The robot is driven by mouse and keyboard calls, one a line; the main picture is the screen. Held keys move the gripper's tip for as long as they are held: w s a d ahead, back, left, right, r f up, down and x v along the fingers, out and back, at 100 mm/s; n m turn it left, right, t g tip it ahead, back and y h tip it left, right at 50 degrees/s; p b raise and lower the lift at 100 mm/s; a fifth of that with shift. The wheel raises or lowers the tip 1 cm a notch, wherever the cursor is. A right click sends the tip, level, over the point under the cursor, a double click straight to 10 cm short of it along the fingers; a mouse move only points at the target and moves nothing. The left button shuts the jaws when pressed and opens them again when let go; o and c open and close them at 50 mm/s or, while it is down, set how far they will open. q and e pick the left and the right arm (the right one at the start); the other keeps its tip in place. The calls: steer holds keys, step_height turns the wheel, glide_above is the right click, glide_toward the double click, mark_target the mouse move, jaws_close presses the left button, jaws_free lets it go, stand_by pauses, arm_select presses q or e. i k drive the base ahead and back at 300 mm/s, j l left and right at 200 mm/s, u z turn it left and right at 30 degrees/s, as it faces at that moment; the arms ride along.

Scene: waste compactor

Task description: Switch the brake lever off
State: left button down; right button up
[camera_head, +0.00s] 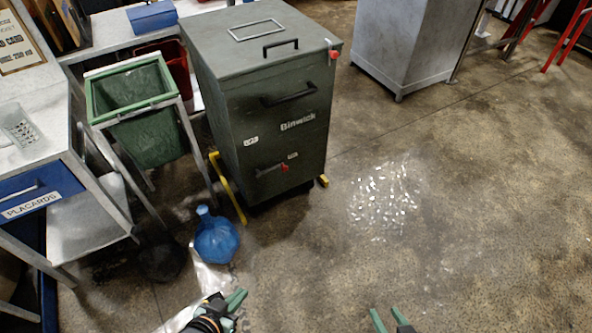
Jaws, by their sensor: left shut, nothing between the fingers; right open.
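The dark green compactor (262,115) labelled "Binwick" stands upright in the upper middle. A yellow bar (228,188) slopes down at its lower left side, and a small yellow piece (323,181) sits low at its right front corner. A red-tipped handle (285,168) is on its lower front, and a red knob (333,55) is at its top right edge. I cannot tell for certain which of these is the brake lever. My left gripper (238,298) is shut and empty at the bottom edge, apart from the compactor. My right gripper (390,320) is open and empty at the bottom edge.
A blue jug (216,240) stands on the floor left of the compactor's front. A green bin (145,115) hangs in a metal frame beside a bench with a blue drawer (35,200). Shiny scraps (384,203) lie on the floor right of the compactor. The floor at the right is mostly clear.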

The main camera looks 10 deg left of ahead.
mark_target(284, 168)
steer(key=i+l, duration=0.2)
steer(key=l, duration=0.15)
steer(key=i+l+u, duration=0.1)
steer(key=i+l, duration=0.25)
steer(key=l, duration=0.3)
steer(key=i+l, duration=0.2)
steer(key=l, duration=0.15)
steer(key=i+l+u, duration=0.1)
steer(key=l, duration=0.25)
steer(key=i, duration=0.1)
